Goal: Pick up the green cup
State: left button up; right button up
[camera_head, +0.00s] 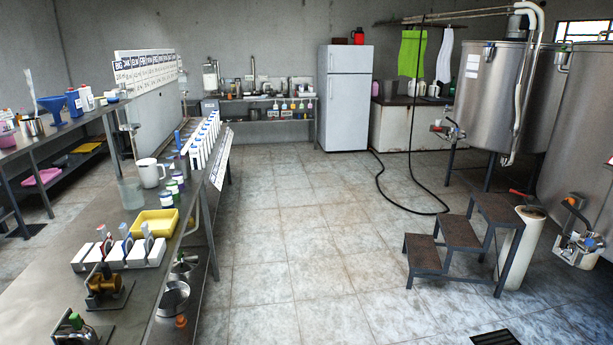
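Several small cups or jars with green and white parts stand in a row on the long metal table, near its right edge. The nearest with green on it (172,188) is beside a white mug (149,173). They are small, and I cannot tell which, if any, is the green cup. No gripper of mine shows in the head view.
The metal table (62,262) also holds a yellow tray (155,222), a clear beaker (131,193) and a white rack. Black steps (440,247) and steel tanks (490,100) stand at right. The tiled floor between is mostly open, with a black hose (400,207) across it.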

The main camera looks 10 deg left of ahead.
aim_at(172, 185)
jog(key=i+l+u, duration=0.25)
jog(key=i+u, duration=0.2)
jog(key=i+l+u, duration=0.3)
jog(key=u, duration=0.15)
jog(key=i+l+u, duration=0.3)
jog(key=l+u, duration=0.15)
jog(key=i+l+u, duration=0.1)
jog(key=l, duration=0.2)
jog(key=i+l+u, duration=0.15)
jog(key=k+l, duration=0.05)
jog(key=l, duration=0.05)
